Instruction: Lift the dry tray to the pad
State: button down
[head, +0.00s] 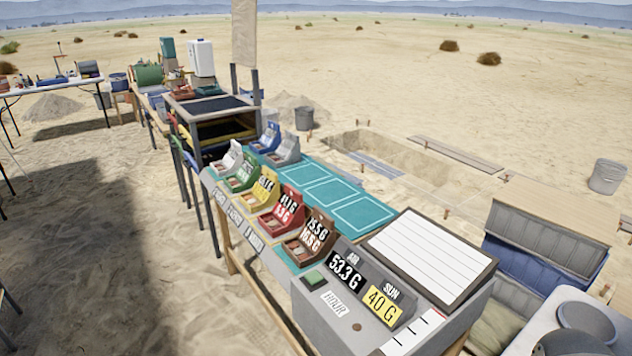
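No tray carries a readable "dry" label, so I cannot tell which one is the dry tray. A dark rack (190,118) at the far end of the long table holds flat dark trays, one with a yellow edge (238,137). A teal mat (322,187) with several white-outlined squares lies along the table; its outlined squares look bare. I cannot tell whether one of these is the pad. My gripper is not in view.
Several coloured bins with number cards, including red (284,205) and brown (312,238), line the table's left side. A grey console (350,300) reads AIR 53.3 G and SUN 40 G. A white lined board (430,255) lies right of it. Crates (545,240) stand at right.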

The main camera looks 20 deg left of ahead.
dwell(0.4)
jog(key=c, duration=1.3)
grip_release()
